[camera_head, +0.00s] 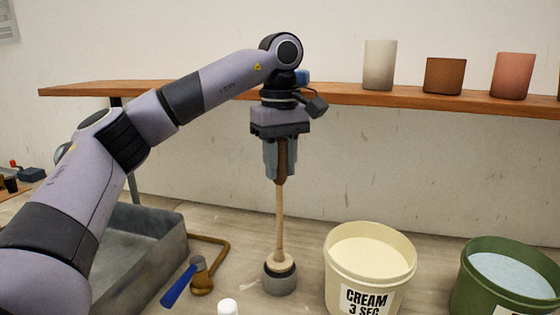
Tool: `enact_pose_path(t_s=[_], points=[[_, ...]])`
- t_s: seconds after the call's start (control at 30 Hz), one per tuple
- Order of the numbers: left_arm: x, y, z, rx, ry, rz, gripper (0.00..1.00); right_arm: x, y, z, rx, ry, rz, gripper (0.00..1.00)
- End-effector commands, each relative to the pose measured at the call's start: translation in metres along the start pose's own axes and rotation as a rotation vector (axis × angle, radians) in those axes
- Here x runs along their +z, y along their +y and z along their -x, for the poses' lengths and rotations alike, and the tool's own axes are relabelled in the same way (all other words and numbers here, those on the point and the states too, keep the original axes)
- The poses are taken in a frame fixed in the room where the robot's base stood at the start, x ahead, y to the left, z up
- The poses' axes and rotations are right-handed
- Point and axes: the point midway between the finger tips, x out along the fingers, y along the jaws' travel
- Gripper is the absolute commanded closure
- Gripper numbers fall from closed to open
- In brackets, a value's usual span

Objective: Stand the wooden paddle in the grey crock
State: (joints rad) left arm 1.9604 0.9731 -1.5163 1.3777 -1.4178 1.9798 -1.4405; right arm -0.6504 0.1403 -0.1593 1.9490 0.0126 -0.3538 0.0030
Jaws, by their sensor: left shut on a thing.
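My left gripper (280,170) points straight down and is shut on the dark upper end of the wooden paddle. The wooden paddle (279,220) hangs upright from it, with a long pale shaft. Its lower end meets the grey crock (279,286), a small round vessel on the table. A pale wooden disc shows at the foot of the shaft, over the crock's mouth. I cannot tell how deep the paddle's end sits in the crock or whether it touches the bottom. My right gripper is not in view.
A cream bucket (338,275) and a green bucket (462,283) stand right of the crock. A grey tray (178,247), a blue-handled tool (178,286) and a white cap (228,307) lie left and in front. A wooden shelf (340,92) with cups runs behind.

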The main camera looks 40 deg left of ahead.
Motion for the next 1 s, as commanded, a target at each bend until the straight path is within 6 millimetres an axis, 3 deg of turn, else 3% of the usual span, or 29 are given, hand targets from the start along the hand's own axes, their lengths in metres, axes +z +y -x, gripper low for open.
enact_pose_path(t_s=[0.63,1.0], points=[[0.000,0.000,-0.040,0.000,0.000,0.000,1.00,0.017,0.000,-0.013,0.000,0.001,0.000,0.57],[0.000,0.000,-0.042,0.001,0.000,0.000,1.00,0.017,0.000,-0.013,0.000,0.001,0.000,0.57]])
